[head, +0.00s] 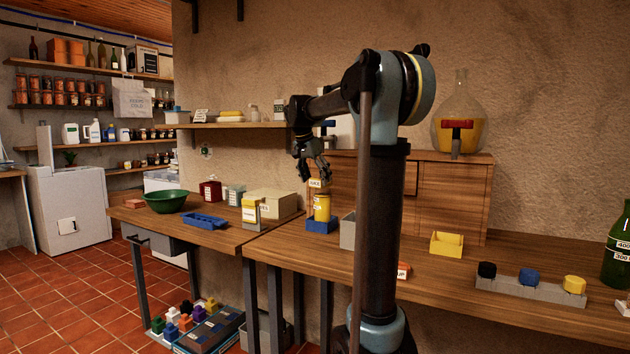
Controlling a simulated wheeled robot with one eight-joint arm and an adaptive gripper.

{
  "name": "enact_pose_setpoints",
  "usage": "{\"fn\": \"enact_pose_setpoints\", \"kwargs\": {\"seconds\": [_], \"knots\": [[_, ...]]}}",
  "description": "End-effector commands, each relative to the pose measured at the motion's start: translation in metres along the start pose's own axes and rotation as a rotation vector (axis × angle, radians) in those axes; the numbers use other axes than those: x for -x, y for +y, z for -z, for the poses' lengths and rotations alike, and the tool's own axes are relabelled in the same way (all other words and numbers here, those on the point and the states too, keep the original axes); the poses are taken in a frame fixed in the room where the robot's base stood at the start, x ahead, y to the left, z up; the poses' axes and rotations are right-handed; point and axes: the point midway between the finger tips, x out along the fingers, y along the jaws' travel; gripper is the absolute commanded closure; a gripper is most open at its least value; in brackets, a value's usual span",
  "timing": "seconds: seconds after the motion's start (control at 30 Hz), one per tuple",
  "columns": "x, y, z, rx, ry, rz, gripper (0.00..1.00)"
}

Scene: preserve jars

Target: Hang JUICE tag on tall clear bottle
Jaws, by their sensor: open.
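A small pale yellow tag lettered JUICE (315,183) is at the upper end of a bottle with yellow contents (322,207). The bottle stands upright in a blue holder (321,226) on the wooden bench and seems to be the tall clear bottle. Its upper part is small and partly hidden by the tag and fingers. I cannot tell whether the tag's loop is around the neck. My gripper (318,172) is open, pointing down, just above the tag and bottle top. Whether the fingers touch the tag is unclear.
On the left bench are a green bowl (166,202), a blue tray (205,222), a red box (210,191) and a cream box (272,204). A yellow bin (447,243) and a grey rack (530,286) stand on the right bench. A large flask (461,118) sits on the cabinet.

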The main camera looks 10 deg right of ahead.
Motion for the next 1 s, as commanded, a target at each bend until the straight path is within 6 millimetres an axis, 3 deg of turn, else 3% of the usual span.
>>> {"fn": "enact_pose_setpoints", "kwargs": {"seconds": [0.27,0.7,1.0], "knots": [[0.012,0.0,0.0,0.001,0.0,0.0,0.27],[0.091,-0.001,0.0,0.001,0.0,0.0,0.27],[0.117,-0.001,0.0,0.001,-0.001,0.0,0.27]]}}
